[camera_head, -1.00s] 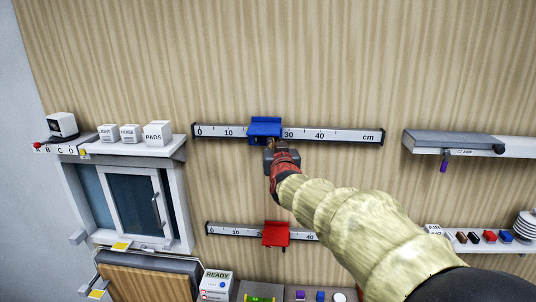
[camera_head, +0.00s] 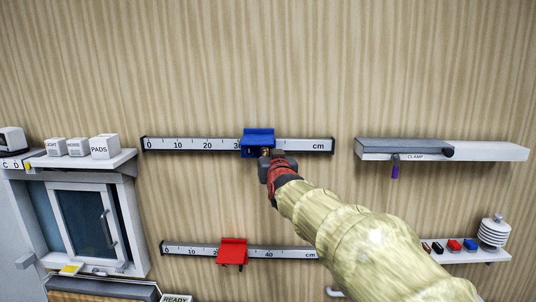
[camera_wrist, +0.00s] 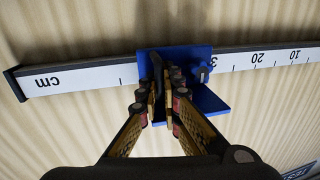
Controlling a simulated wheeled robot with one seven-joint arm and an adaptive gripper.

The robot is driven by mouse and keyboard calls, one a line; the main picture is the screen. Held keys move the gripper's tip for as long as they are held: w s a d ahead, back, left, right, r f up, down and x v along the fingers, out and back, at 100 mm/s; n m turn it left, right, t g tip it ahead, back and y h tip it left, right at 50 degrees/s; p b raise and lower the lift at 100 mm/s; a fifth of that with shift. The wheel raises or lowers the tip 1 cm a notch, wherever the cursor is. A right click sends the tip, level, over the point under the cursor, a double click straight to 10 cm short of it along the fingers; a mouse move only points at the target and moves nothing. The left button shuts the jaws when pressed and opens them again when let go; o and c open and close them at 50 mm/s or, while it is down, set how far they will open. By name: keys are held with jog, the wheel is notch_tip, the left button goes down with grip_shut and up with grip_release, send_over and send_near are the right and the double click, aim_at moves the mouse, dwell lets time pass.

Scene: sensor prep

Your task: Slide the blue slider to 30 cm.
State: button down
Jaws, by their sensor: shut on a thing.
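The blue slider (camera_head: 257,136) sits on the upper ruler rail (camera_head: 195,145), marked in cm, on the wall. Its body covers the scale from about 30 to just past 40; the 30 label is partly hidden at its left edge and the 40 is hidden. My gripper (camera_head: 266,156) is at the slider's front. In the wrist view the blue slider (camera_wrist: 212,97) lies across the ruler, and my gripper (camera_wrist: 166,85) is shut on its dark upright handle (camera_wrist: 157,72). The fingers hide part of the slider.
A lower rail (camera_head: 190,250) carries a red slider (camera_head: 232,250). A shelf with a grey clamp bar (camera_head: 402,147) is to the right. A shelf with white boxes (camera_head: 104,147) is at left above a small window (camera_head: 84,222). Bare wall lies above the upper rail.

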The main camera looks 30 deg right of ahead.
jog(key=c, duration=2)
grip_release()
jog(key=v, duration=1.2)
